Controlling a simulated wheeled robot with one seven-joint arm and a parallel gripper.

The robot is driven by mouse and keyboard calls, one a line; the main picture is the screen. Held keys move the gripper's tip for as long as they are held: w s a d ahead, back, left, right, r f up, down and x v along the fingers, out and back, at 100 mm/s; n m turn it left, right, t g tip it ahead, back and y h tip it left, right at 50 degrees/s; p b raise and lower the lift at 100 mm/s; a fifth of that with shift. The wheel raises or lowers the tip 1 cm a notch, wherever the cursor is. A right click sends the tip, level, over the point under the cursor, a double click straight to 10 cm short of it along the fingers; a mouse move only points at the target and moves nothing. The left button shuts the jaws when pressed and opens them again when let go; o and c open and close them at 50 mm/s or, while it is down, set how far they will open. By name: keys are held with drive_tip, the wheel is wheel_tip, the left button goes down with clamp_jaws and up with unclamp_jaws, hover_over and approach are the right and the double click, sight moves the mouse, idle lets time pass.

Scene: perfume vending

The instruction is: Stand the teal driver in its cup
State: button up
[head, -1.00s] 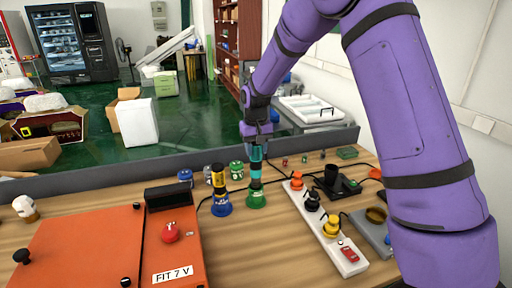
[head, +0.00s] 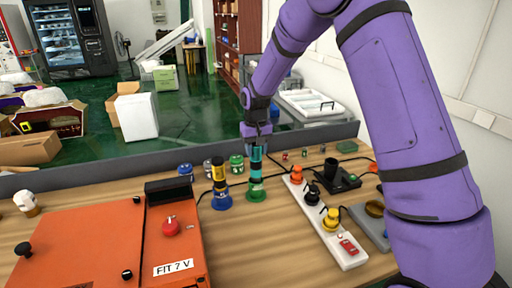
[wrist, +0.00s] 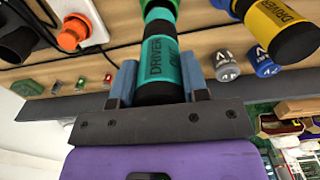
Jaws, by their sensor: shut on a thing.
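The teal driver (head: 256,162) stands upright, with a teal band and black parts. Its lower end is at the mouth of the green cup (head: 256,193), and the cup hides how deep it sits. In the wrist view the teal driver (wrist: 162,60) lies between the two blue fingertips, with the green cup (wrist: 160,7) at its far end. My gripper (head: 256,141) is above the cup, shut on the driver's top end; it also shows in the wrist view (wrist: 158,84).
A yellow driver (head: 219,172) stands in a blue cup (head: 221,200) close on the left. A white power strip (head: 325,222) with plugs lies to the right. An orange case (head: 100,250) fills the front left. Small jars (head: 236,164) stand behind.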

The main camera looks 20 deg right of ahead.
sight(256, 159)
drive_tip(key=shift+f, duration=2.2)
drive_tip(key=o, duration=1.1)
